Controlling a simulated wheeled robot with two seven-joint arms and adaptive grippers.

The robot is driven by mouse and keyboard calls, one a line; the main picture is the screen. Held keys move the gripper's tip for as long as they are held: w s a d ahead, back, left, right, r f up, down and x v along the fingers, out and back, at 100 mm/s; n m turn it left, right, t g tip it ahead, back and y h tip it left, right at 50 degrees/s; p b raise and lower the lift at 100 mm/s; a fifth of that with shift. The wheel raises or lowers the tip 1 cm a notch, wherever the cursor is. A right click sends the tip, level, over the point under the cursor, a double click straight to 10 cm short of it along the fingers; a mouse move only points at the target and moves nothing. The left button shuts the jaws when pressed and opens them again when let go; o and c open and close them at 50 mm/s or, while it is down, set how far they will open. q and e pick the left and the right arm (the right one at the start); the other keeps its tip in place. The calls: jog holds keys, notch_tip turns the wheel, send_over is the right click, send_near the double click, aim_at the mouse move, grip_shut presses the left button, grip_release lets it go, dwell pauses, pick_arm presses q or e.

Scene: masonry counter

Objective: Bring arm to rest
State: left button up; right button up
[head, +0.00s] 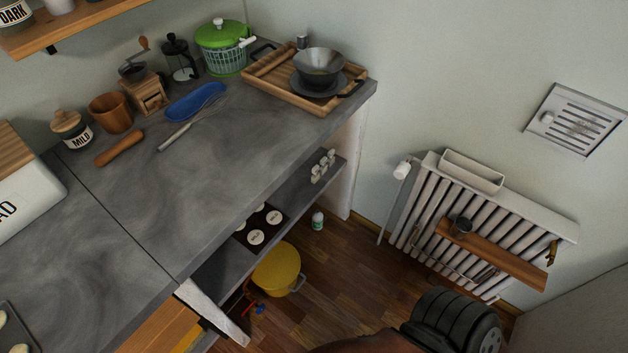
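Neither of my grippers shows in the head view. The grey stone counter (240,165) runs from the lower left to the upper right, and no arm reaches over it. A wooden tray (268,83) at its far right end carries a dark bowl (319,65) on a dark plate (317,87). A black ribbed rounded part stands at the bottom edge, right of centre; I cannot tell whether it is part of me.
On the counter stand a green-lidded spinner (222,45), a French press (180,60), a grinder (150,95), a wooden cup (110,113) and a blue dish (195,102). A yellow pot (277,268) sits low under the counter. A radiator (490,215) lines the wall. The counter's middle is clear.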

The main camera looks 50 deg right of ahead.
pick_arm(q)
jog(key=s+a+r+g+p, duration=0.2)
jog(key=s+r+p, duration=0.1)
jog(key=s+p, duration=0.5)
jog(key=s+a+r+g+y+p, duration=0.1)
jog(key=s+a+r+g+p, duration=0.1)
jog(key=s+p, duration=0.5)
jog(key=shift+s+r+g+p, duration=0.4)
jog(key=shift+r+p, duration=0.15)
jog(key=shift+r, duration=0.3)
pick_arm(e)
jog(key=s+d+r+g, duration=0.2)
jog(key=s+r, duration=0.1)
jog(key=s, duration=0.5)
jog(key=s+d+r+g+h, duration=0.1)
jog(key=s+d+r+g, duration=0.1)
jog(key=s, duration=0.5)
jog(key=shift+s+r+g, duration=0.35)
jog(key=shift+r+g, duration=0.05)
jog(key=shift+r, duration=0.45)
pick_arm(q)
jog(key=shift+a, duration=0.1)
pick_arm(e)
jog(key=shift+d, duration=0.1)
